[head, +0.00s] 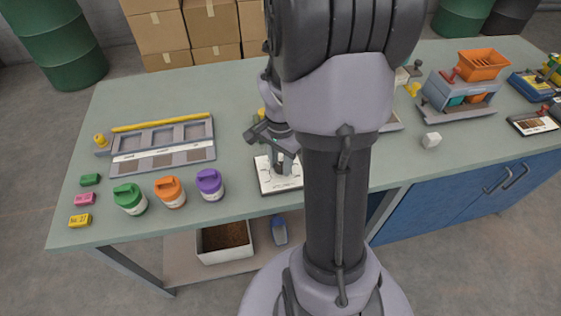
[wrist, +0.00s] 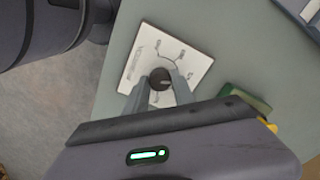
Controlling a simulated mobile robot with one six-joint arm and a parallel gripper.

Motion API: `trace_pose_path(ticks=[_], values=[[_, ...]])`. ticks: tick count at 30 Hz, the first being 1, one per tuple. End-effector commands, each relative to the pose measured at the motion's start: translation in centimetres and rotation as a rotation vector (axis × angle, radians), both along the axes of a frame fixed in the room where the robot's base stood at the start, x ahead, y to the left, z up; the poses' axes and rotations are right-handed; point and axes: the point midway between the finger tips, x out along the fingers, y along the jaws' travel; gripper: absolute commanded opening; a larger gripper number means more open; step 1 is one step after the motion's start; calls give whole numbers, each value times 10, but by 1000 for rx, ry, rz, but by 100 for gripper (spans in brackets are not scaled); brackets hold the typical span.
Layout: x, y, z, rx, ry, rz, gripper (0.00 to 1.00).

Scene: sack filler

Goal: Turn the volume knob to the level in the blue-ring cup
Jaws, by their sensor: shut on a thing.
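The white volume panel (head: 266,182) lies flat near the front edge of the bench. It also shows in the wrist view (wrist: 147,48), with printed marks in an arc around the dark round knob (wrist: 161,76). My gripper (wrist: 157,84) is shut on the knob, one finger on each side. In the head view my gripper (head: 285,164) points down over the panel and hides most of the knob. The level marks are too small to read. I cannot make out a cup with a blue ring in either view.
Green (head: 129,198), orange (head: 170,191) and purple (head: 209,184) lidded containers stand left of the panel. A grey tray (head: 163,160) lies behind them. Small coloured blocks (head: 85,199) sit at the far left. A machine with an orange hopper (head: 483,65) stands at the right.

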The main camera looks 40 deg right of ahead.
Motion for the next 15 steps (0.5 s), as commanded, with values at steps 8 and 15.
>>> trace_pose_path(ticks=[8, 15], values=[[0, 0, 0, -1, -1, 1, 52], [0, 0, 2, 0, -1, 1, 52]])
